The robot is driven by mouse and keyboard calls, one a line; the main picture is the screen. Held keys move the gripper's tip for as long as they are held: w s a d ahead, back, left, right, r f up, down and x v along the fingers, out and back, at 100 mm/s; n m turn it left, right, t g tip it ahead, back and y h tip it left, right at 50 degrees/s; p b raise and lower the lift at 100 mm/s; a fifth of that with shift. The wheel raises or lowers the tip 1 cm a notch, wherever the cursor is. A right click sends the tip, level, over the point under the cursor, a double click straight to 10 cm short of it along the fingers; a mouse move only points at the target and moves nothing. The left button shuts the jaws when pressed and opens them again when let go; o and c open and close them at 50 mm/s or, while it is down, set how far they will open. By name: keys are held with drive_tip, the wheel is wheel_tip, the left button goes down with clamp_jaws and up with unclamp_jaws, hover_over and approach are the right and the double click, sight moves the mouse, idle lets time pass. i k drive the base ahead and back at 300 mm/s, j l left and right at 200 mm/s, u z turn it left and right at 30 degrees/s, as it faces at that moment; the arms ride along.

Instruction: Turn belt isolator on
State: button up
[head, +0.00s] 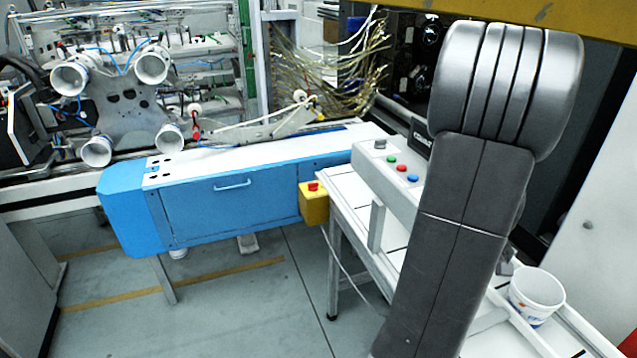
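A light grey control box (376,178) stands on the white table at the right. Its sloped top carries a dark grey knob (379,144), a green button (391,160), a red button (401,169) and a blue button (412,178). The dark knob may be the belt isolator; no label can be read, and its setting cannot be told. My dark arm rises in front of the right end of the box and hides part of it. My gripper does not show.
A yellow box (314,207) with a red button hangs at the table's left edge, beside the blue conveyor housing (235,207). A white cup (536,296) stands on the white table (342,193) right of my arm. A dark display (420,137) sits behind the control box.

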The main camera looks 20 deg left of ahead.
sight(313, 186)
drive_tip(key=k+u, duration=0.25)
drive_tip(key=k+j+u, duration=0.15)
drive_tip(key=k+u, duration=0.15)
drive_tip(key=i+u, duration=0.85)
drive_tip(key=i+z, duration=0.35)
drive_tip(key=i, duration=1.1)
drive_tip(key=z, duration=0.35)
drive_tip(key=i+j, duration=0.05)
